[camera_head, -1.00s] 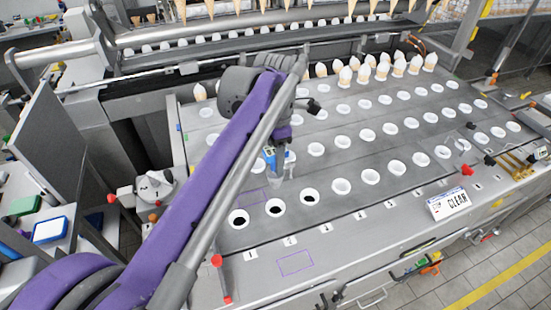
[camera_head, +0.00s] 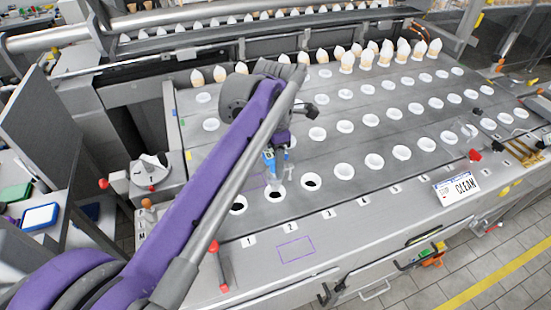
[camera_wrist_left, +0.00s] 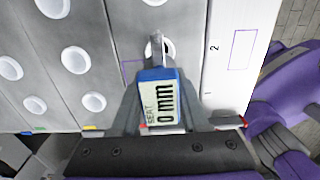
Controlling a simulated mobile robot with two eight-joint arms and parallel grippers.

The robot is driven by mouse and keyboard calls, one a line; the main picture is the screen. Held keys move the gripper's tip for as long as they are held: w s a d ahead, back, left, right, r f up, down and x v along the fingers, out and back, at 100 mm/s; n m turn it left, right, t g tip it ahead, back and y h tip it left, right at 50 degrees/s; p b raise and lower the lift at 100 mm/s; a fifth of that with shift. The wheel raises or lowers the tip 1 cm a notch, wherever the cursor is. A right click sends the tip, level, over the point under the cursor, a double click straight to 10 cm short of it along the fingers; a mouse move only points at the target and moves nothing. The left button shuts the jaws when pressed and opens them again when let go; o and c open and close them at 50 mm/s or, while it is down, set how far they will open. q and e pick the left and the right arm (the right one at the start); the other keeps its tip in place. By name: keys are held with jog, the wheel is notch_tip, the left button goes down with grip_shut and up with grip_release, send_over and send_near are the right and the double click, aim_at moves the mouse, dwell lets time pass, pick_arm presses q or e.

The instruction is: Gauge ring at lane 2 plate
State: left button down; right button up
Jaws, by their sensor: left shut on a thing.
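My left gripper (camera_head: 276,160) is shut on a blue gauge (camera_wrist_left: 163,84). In the left wrist view its display shows "SEAT" and "0 mm". The gauge also shows in the head view (camera_head: 270,157), partly hidden by the gripper and arm. Its pale lower end is at the back edge of the lane 2 hole (camera_head: 275,195), in line with the "2" label (camera_head: 290,227). The wrist view shows the grey probe across this hole's white rim (camera_wrist_left: 168,48). I cannot tell whether the ring touches the plate. My right gripper is not in view.
Dark open holes in lane 1 (camera_head: 238,204) and lane 3 (camera_head: 311,182) flank it. White-rimmed cups fill other lanes. Filled cones (camera_head: 385,52) stand at the back. A "CLEAN" sign (camera_head: 456,188) and a red-knobbed lever (camera_head: 215,248) stand along the front. An outlined rectangle (camera_head: 295,249) is empty.

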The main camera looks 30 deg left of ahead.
aim_at(275, 179)
pick_arm(q)
notch_tip(275, 179, down, 2)
jog(key=shift+f+b, duration=0.2)
jog(key=shift+b, duration=0.5)
jog(key=shift+f+b, duration=1.1)
jog(key=shift+f, duration=1)
jog(key=shift+c, duration=1.7)
grip_release()
notch_tip(275, 179, up, 11)
jog(key=shift+f+p, duration=0.1)
jog(key=shift+p, duration=0.55)
